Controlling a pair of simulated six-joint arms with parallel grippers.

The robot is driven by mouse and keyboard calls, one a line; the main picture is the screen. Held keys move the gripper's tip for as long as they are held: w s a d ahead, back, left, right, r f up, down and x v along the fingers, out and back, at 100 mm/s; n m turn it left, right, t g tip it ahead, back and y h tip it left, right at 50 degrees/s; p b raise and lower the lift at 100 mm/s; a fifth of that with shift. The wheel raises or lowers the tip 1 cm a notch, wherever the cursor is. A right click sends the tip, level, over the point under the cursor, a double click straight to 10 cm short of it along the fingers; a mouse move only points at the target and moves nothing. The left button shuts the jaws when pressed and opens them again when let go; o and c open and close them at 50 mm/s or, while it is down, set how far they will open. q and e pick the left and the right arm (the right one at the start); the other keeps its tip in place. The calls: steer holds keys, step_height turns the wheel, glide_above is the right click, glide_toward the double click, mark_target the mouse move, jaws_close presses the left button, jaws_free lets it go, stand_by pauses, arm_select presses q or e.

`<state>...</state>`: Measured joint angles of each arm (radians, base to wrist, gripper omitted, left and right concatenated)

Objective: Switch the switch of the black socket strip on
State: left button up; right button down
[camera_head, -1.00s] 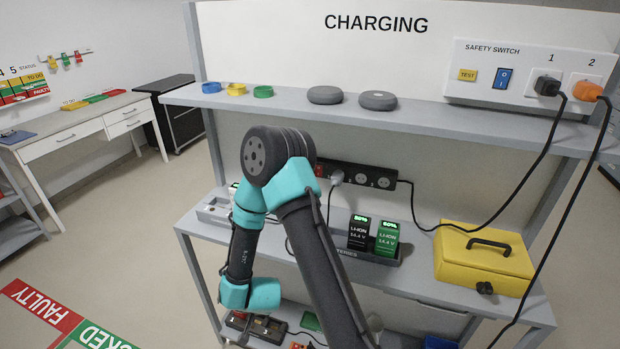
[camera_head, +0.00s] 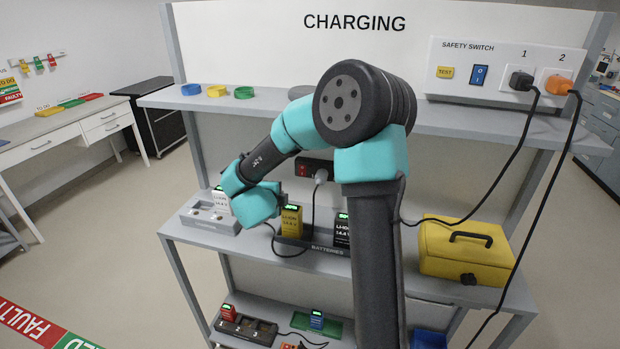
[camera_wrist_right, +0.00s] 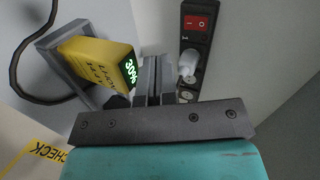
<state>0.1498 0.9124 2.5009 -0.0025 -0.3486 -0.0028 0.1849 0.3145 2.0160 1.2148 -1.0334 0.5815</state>
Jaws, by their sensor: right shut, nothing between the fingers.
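The black socket strip (camera_head: 326,164) is mounted below the upper shelf in the head view, its right part hidden by my right arm. Its red switch (camera_head: 303,170) is at the left end, with a white plug beside it. In the right wrist view the strip (camera_wrist_right: 207,45) runs down the right side, with the red rocker switch (camera_wrist_right: 196,22) at the top and the white plug below. I cannot tell which way the rocker is pressed. My right gripper (camera_wrist_right: 153,66) is shut and empty, left of the strip and apart from the switch. The head view hides its fingertips behind the wrist.
A yellow battery (camera_wrist_right: 97,62) stands close left of my fingers; it also shows in the head view (camera_head: 291,221). A charger (camera_head: 209,218), a black battery (camera_head: 342,230) and a yellow case (camera_head: 464,252) share the bench. Cables hang at right.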

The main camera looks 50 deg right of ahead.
mark_target(303, 176)
steer(key=shift+s+d+r+m+h, duration=0.15)
steer(key=shift+s+d+r+m, duration=0.3)
steer(key=shift+d+r, duration=0.15)
steer(key=shift+s+d+r+m+h, duration=0.15)
steer(key=shift+s+d+r+m, duration=0.25)
steer(key=shift+d+r, duration=0.2)
steer(key=shift+f, duration=0.1)
steer(key=x, duration=1.2)
steer(key=shift+d, duration=0.45)
steer(key=shift+w+d, duration=0.3)
steer(key=shift+d, duration=0.25)
steer(key=shift+w, duration=0.1)
